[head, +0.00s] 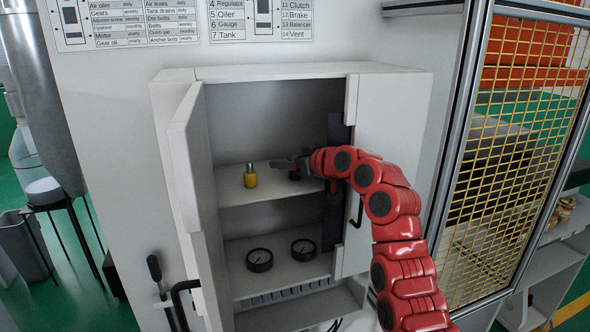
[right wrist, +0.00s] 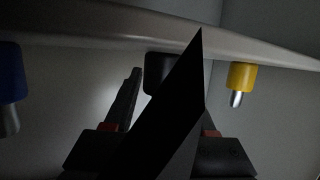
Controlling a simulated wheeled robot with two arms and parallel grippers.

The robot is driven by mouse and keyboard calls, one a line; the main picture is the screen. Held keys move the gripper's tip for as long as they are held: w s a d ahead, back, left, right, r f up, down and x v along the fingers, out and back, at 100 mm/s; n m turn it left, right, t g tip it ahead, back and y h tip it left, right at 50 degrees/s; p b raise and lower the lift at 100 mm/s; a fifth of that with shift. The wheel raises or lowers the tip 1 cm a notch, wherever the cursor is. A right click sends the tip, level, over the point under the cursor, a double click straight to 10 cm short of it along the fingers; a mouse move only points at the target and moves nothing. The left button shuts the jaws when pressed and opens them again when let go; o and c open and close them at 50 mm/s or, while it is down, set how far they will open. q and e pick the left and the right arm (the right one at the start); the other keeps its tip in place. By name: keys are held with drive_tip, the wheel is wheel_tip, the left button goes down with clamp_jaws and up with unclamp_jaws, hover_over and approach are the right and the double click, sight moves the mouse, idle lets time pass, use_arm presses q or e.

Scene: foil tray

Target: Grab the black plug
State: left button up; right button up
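The black plug (head: 294,176) is on the upper shelf of the open cabinet, mostly hidden under my right gripper (head: 283,164). In the right wrist view, which is turned upside down, the black plug (right wrist: 158,72) hangs from the shelf edge line, just beyond the fingers. One finger shows left of the plug. A dark wedge covers the other finger and part of the plug. The finger bases are wide apart, so the gripper looks open, with no clear grip on the plug. My left gripper is not in view.
A yellow plug (head: 250,177) stands left of the gripper; a blue plug (right wrist: 11,80) shows in the right wrist view. Two gauges (head: 260,260) sit on the lower shelf (head: 280,281). The left cabinet door (head: 190,150) stands open; the right panel (head: 390,110) is close to my arm.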

clamp_jaws()
drive_tip(key=shift+r, duration=0.1)
